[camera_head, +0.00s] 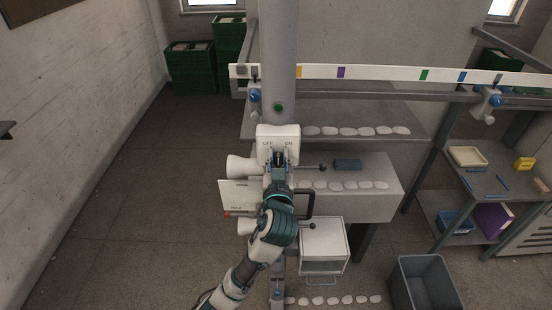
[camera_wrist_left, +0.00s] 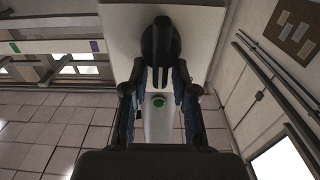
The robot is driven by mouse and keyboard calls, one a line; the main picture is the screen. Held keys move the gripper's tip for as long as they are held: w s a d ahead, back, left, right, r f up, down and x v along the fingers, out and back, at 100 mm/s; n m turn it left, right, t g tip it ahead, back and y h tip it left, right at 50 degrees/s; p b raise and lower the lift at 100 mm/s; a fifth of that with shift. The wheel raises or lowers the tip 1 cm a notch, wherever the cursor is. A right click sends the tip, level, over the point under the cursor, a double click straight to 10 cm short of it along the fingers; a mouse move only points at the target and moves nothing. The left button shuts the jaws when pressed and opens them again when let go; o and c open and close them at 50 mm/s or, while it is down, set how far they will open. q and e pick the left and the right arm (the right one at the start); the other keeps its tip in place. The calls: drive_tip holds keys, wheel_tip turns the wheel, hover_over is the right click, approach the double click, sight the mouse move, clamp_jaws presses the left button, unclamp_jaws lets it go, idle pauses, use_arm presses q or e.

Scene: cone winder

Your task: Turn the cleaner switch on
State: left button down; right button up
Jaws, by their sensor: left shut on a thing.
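The cleaner switch is a white box (camera_head: 278,132) on the grey column, marked OFF at left and ON at right. Its black knob (camera_wrist_left: 161,42) shows in the left wrist view, with a bar-like handle. My left gripper (camera_head: 279,160) reaches up from below to the front of the box. In the left wrist view my left gripper (camera_wrist_left: 159,78) has its fingers on both sides of the knob's handle, shut on it. In the head view the fingers partly cover the knob, so which mark it points to is hard to tell. My right gripper is not in view.
A green button (camera_head: 279,107) is on the column above the box. White cones, a rod and a white plate (camera_head: 238,195) surround my left arm below. Shelves (camera_head: 350,200) with white pieces stand to the right. The floor at left is clear.

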use_arm(q)
drive_tip(key=m, duration=0.2)
drive_tip(key=f+m, duration=0.1)
drive_tip(key=m, duration=0.1)
drive_tip(key=d+f+m, duration=0.1)
drive_tip(key=shift+w+m, duration=0.1)
drive_tip(key=shift+m, duration=0.3)
idle(0.4)
drive_tip(key=c, duration=1)
unclamp_jaws()
drive_tip(key=shift+a, duration=0.1)
drive_tip(key=shift+o, duration=1.3)
drive_tip(key=shift+r, duration=0.1)
drive_tip(key=shift+w+r, duration=0.1)
drive_tip(key=shift+w, duration=0.1)
drive_tip(key=shift+s+r, duration=0.1)
drive_tip(key=shift+s, duration=0.2)
drive_tip(key=s, duration=1.1)
drive_tip(key=shift+s, duration=0.15)
